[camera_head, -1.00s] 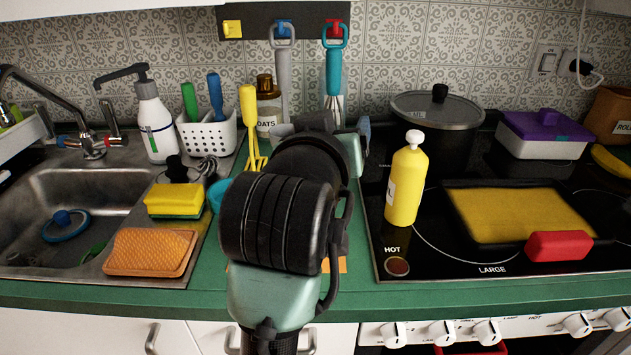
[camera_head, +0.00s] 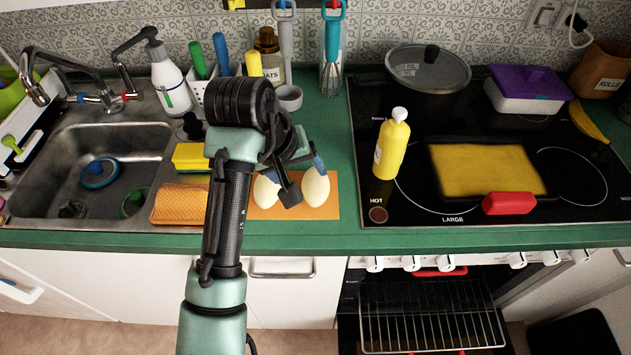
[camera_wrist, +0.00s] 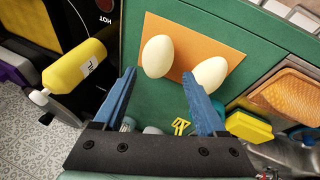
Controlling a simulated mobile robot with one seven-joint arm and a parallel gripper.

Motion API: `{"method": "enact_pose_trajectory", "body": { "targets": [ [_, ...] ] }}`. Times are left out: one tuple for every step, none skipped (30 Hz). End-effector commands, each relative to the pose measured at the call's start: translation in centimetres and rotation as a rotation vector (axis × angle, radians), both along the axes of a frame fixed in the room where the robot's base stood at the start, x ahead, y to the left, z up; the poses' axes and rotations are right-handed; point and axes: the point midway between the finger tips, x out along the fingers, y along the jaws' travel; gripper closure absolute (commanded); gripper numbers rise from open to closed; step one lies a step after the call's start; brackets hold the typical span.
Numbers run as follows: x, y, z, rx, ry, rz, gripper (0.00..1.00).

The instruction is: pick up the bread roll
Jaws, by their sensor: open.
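Two smooth cream egg-shaped pieces lie on an orange mat (camera_head: 325,209) on the green counter. In the wrist view both show ahead of my fingers, one at left (camera_wrist: 157,56) and one at right (camera_wrist: 211,73). I cannot tell whether either is the bread roll; nothing else is clearly one. My gripper (camera_head: 304,178) is open above the mat. In the wrist view its blue fingers (camera_wrist: 159,77) are apart, with nothing held between them.
An orange textured block (camera_head: 181,204) and a yellow sponge (camera_head: 190,157) lie by the sink (camera_head: 65,150). A yellow bottle (camera_head: 391,150) stands on the black hob, beside a dark tray with a yellow slab (camera_head: 485,170). A red block (camera_head: 509,203) lies at the tray's front.

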Motion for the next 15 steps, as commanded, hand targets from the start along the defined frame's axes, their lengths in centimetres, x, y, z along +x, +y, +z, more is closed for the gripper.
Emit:
{"method": "enact_pose_trajectory", "body": {
  "targets": [
    [0.3, -0.2, -1.0, 0.0, 0.003, 0.0, 0.26],
    [0.4, -0.3, -1.5, 0.001, 0.004, 0.001, 0.26],
    [0.7, -0.5, -2.0, 0.002, 0.002, 0.0, 0.26],
    [0.9, -0.6, -2.4, 0.001, 0.0, 0.001, 0.26],
    [1.0, -0.6, -2.7, 0.001, 0.0, 0.001, 0.26],
    [1.1, -0.7, -3.0, 0.001, -0.001, 0.001, 0.26],
    [1.2, -0.8, -3.2, 0.001, -0.002, 0.001, 0.26],
    [1.3, -0.8, -3.3, 0.001, -0.002, 0.001, 0.26],
    [1.3, -0.9, -3.5, 0.001, -0.002, 0.001, 0.26],
    [1.4, -0.9, -3.6, 0.002, -0.002, 0.0, 0.26],
    [1.5, -1.0, -3.8, 0.002, -0.002, 0.0, 0.26],
    [1.7, -1.0, -4.1, 0.002, -0.002, 0.0, 0.26],
    [1.9, -1.1, -4.4, 0.002, 0.0, 0.001, 0.26],
    [2.1, -1.2, -4.7, 0.002, -0.001, 0.0, 0.26],
    [2.4, -1.4, -5.2, 0.002, 0.0, 0.0, 0.26]
  ]
}}
